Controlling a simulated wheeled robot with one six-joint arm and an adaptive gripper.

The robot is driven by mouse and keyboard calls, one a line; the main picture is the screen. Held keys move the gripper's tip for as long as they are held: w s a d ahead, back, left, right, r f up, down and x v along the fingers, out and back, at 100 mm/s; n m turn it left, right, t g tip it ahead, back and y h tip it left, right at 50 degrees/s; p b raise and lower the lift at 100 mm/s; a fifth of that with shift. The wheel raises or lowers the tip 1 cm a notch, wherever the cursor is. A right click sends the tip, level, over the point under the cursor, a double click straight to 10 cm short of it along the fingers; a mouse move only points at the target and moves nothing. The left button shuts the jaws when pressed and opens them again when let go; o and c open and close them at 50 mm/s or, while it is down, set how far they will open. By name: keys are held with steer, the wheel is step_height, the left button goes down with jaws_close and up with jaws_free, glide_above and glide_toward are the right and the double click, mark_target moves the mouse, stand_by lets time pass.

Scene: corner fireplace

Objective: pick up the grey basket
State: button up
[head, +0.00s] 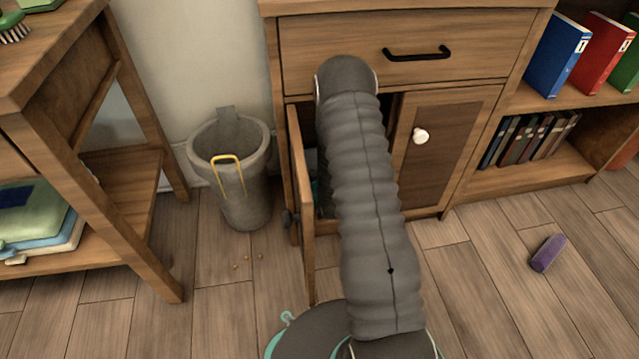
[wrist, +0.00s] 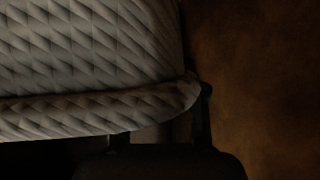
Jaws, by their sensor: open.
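In the wrist view a pale grey, quilted or woven surface with a thick rim, seemingly the grey basket (wrist: 85,50), fills the upper left, very close. My gripper (wrist: 162,126) is open at the bottom of that view. Its dark fingers are at the rim, one by the rim's right end and one below it. I cannot tell if they touch it. In the head view my gripper is hidden, as my arm reaches into the dark cabinet (head: 450,145) under the drawer. The basket is not clearly visible there.
The cabinet's left door (head: 302,190) stands open beside my arm; its right door is closed. A grey bin (head: 245,195) with a yellow handle stands by the wall. A purple block (head: 547,253) lies on the floor at right. A wooden table (head: 130,195) stands at left.

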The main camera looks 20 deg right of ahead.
steer(key=shift+x, duration=1.15)
jaws_close()
steer(key=shift+a+r, duration=0.1)
